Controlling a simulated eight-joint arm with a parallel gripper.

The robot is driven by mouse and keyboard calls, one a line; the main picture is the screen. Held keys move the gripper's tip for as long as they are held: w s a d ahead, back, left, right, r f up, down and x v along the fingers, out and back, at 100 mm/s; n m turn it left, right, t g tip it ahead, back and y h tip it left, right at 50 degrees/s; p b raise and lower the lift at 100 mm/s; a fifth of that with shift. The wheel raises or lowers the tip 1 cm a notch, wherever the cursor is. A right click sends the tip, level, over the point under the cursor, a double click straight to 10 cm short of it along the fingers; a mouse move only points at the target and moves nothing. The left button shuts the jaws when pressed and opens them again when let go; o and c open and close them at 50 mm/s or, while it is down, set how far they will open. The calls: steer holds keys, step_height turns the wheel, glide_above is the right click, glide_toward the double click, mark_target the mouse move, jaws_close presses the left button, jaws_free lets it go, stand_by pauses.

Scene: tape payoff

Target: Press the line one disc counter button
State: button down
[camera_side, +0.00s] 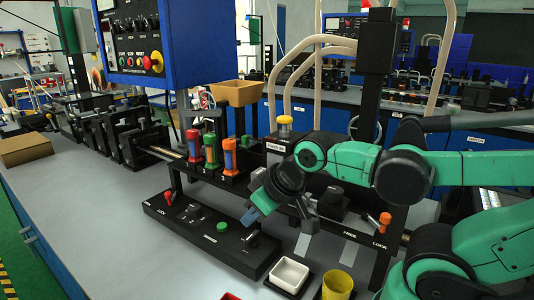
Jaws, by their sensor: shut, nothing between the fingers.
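A yellow domed button (285,122) sits on a black labelled box behind my wrist. The labels are too small to read, so I cannot tell which button is the line one disc counter. My gripper touches neither button.
Red, green and orange spools (210,150) stand on the black rack behind the panel. A white tray (289,274) and a yellow cup (338,284) stand at the front. A blue control box (180,45) hangs above. The grey bench (110,230) is clear at left.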

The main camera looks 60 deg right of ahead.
step_height(320, 180, up, 13)
steer(key=m+g+h, duration=0.2)
steer(key=m+h, duration=0.6)
steer(key=m, duration=1.2)
glide_above(347, 184)
steer(key=d, duration=0.3)
steer(key=shift+s+a+r+y, duration=0.1)
steer(key=shift+s+a+y, duration=0.15)
steer(key=shift+s+y, duration=0.05)
steer(key=shift+f, duration=4.4)
steer(key=shift+f, duration=0.15)
steer(key=shift+f, duration=0.3)
